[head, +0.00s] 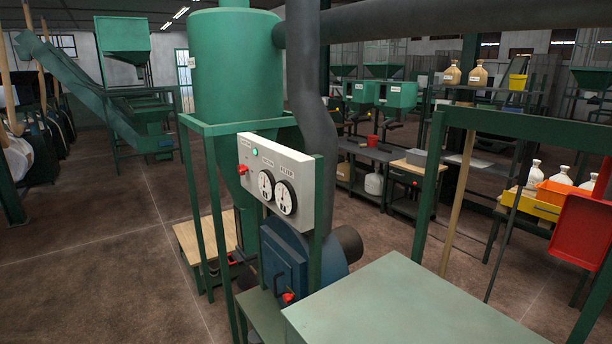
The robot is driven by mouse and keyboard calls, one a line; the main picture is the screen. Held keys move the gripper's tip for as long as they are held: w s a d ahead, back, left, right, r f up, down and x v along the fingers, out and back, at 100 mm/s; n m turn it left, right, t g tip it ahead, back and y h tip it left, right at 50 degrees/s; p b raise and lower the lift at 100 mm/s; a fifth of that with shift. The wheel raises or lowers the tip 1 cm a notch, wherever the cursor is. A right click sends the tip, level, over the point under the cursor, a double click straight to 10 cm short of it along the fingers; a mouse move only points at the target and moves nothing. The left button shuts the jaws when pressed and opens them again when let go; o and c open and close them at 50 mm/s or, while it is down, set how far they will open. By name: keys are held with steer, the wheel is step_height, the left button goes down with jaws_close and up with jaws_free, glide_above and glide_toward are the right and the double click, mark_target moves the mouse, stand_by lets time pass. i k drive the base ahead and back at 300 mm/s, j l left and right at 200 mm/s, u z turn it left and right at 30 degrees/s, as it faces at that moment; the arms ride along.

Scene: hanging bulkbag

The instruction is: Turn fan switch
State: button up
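A white control panel (301,168) is mounted on a green post in front of the green cyclone tank, near the middle of the view. On its left side is a red switch (243,169), with a green light (255,153) beside it. Two round white dials, the left dial (266,186) and the right dial (286,198), sit to the right. The small labels are hard to read. Below the panel is a blue fan housing (285,262) with a red knob (288,298) low on its front. My gripper is not in view.
A pale green flat-topped surface (400,305) fills the lower right foreground. Green frame posts (431,185) stand to the right, near a red tray (583,228). A wooden platform (205,240) is left of the fan. The brown floor at left is open.

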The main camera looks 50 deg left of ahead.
mark_target(242, 170)
steer(key=u, duration=1.6)
